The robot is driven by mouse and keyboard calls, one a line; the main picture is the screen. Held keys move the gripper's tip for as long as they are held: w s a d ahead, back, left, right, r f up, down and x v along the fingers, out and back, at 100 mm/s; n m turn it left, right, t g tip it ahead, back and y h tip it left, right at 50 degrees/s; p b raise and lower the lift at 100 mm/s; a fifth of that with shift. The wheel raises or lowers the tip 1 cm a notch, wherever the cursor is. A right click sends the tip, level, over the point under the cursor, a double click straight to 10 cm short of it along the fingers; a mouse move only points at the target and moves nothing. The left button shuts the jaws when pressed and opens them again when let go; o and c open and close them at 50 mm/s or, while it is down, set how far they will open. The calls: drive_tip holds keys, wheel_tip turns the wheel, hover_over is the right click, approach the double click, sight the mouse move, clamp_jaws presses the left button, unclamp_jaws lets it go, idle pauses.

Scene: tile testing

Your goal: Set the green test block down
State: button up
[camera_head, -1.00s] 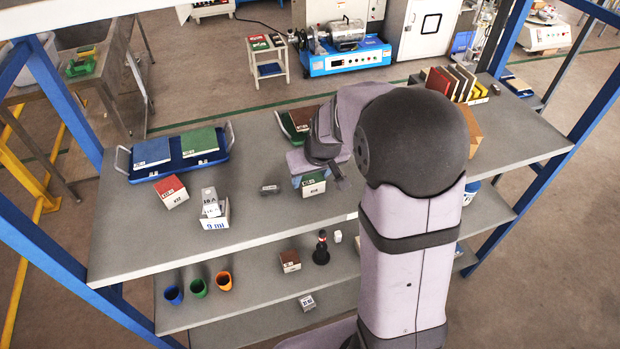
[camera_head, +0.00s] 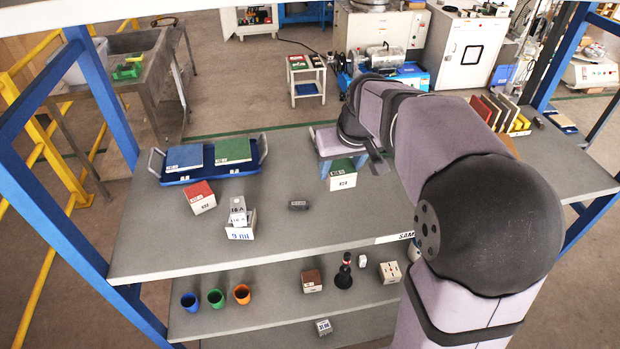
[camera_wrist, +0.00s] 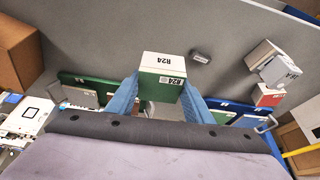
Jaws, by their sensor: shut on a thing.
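The green test block (camera_head: 342,182) has a green top and a white front with a black label. In the head view the block is over the back middle of the grey tabletop (camera_head: 270,240). I cannot tell whether its underside touches the surface. My arm hides the table to its right.
A small dark grey piece (camera_head: 298,205) lies left of the block. Further left are a white-grey stack (camera_head: 239,220), a red-topped block (camera_head: 200,198) and a blue tray (camera_head: 213,172) with two tiles. Upright tiles (camera_head: 498,112) stand at right.

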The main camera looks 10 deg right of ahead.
drive_tip(key=shift+n, duration=0.5)
drive_tip(key=a+f, duration=0.4)
drive_tip(key=shift+f+b, duration=0.1)
drive_tip(key=shift+b, duration=0.3)
drive_tip(key=shift+n+y, duration=0.5)
drive_tip(key=shift+n, duration=0.1)
drive_tip(key=w+a, duration=0.1)
drive_tip(key=w+a+f, duration=0.1)
drive_tip(key=w+a, duration=0.1)
drive_tip(key=w+a+f+b, duration=0.1)
drive_tip(key=a, duration=0.1)
drive_tip(key=shift+w+a, duration=0.1)
drive_tip(key=shift+w, duration=0.1)
drive_tip(key=shift+n, duration=0.4)
drive_tip(key=w+a, duration=0.1)
drive_tip(key=w+a+r, duration=0.1)
drive_tip(key=w, duration=0.1)
drive_tip(key=w+a+r, duration=0.1)
drive_tip(key=shift+w+a+r, duration=0.1)
drive_tip(key=shift+w+a, duration=0.1)
drive_tip(key=shift+w, duration=0.05)
drive_tip(key=shift+n+y, duration=0.3)
drive_tip(key=shift+n, duration=0.1)
drive_tip(key=r, duration=0.3)
drive_tip(key=w+r, duration=0.1)
drive_tip(key=shift+a+r, duration=0.25)
drive_tip(key=shift+r, duration=0.05)
drive_tip(key=shift+f+p, duration=1.2)
drive_tip(key=shift+f, duration=3.8)
drive_tip(key=shift+f, duration=0.1)
